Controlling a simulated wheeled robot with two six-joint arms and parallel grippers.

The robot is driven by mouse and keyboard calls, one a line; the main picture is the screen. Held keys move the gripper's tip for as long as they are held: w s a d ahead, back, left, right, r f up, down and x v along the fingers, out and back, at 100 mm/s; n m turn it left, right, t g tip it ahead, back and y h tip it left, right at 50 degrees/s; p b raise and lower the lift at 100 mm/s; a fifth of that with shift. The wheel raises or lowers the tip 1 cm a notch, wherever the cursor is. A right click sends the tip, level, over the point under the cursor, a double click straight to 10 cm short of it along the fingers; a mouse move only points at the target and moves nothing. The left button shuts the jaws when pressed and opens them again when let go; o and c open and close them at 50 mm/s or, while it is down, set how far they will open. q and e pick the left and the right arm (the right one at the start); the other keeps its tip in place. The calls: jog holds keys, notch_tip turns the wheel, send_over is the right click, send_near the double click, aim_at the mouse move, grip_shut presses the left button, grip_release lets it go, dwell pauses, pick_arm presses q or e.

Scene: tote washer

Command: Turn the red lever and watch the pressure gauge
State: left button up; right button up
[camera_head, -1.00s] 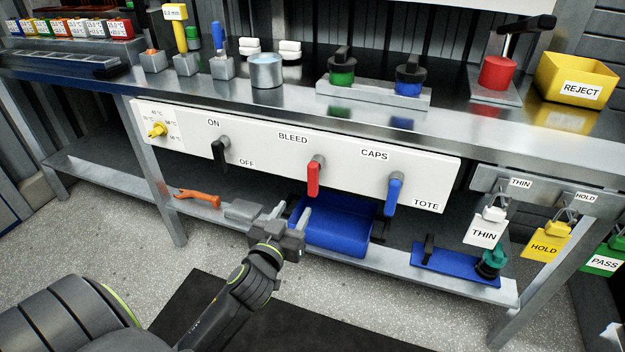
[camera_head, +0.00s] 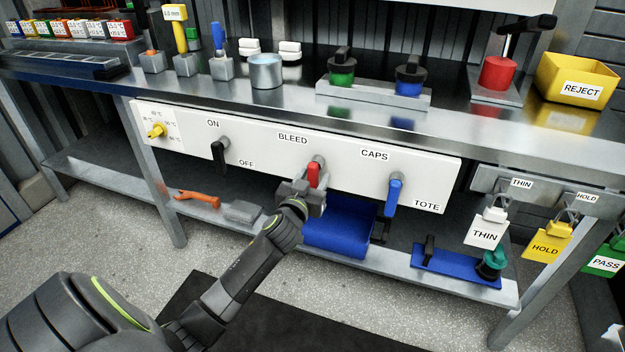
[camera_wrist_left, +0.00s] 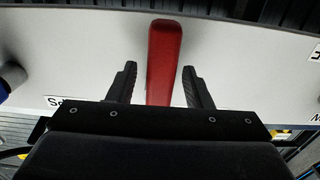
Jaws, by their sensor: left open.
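The red lever (camera_head: 313,174) hangs from its pivot under the BLEED label on the white panel (camera_head: 260,160). My left gripper (camera_head: 313,187) is at the lever in the head view. In the left wrist view the red lever (camera_wrist_left: 163,62) stands between the two open fingers of the left gripper (camera_wrist_left: 160,85), with a gap on each side. The lever's lower end is hidden by the gripper in the head view. No pressure gauge can be made out. My right gripper is not in view.
A black lever (camera_head: 219,155) is to the left and a blue lever (camera_head: 394,194) to the right on the same panel. A blue bin (camera_head: 340,232) sits on the lower shelf below. The metal bench top (camera_head: 290,98) juts out above.

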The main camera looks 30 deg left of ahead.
pick_arm(q)
jog(key=shift+c, duration=0.4)
grip_shut()
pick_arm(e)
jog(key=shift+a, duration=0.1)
